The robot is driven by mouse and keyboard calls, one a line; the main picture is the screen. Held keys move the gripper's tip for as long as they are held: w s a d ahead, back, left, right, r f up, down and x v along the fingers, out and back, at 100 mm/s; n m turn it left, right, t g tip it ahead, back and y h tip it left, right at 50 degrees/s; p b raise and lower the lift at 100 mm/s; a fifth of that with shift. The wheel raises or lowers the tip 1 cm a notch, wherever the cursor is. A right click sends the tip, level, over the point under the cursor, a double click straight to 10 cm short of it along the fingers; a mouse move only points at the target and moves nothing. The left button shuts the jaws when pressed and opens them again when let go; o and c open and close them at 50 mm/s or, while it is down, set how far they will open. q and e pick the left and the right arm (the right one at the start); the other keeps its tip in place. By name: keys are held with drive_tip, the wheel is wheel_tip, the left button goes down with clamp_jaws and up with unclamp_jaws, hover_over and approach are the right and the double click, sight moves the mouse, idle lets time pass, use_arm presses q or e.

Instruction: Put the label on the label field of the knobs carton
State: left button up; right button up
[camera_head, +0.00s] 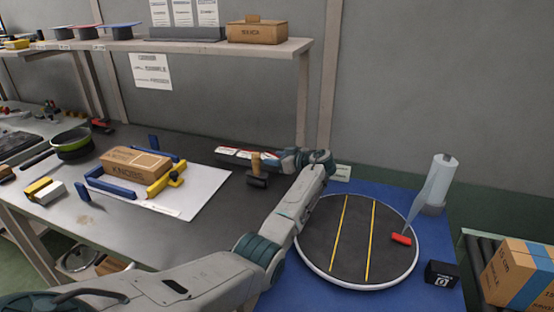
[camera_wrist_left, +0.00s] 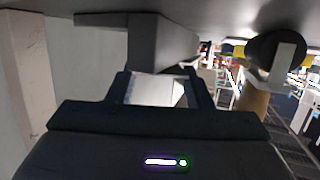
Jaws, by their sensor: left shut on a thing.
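The knobs carton (camera_head: 135,162), a brown box with dark lettering, lies on a white sheet (camera_head: 207,186) on the grey bench. Blue corner pieces (camera_head: 110,187) and a yellow clamp (camera_head: 165,182) stand around it. Its label field cannot be made out. My left gripper (camera_head: 270,158) is at the back of the bench, right of the carton and apart from it, partly behind a wooden-handled tool. In the left wrist view the gripper (camera_wrist_left: 158,88) is shut on a white label (camera_wrist_left: 153,91). My right gripper is not in view.
The wooden-handled tool (camera_head: 257,168) stands close to the left gripper. Red-and-white strips (camera_head: 232,152) lie beside it. A round turntable (camera_head: 317,235) is on the blue surface at right. A shelf (camera_head: 200,46) hangs above. Bench between carton and tool is clear.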

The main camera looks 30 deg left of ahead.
use_arm(q)
drive_tip(key=o, duration=0.9)
drive_tip(key=shift+o, duration=0.2)
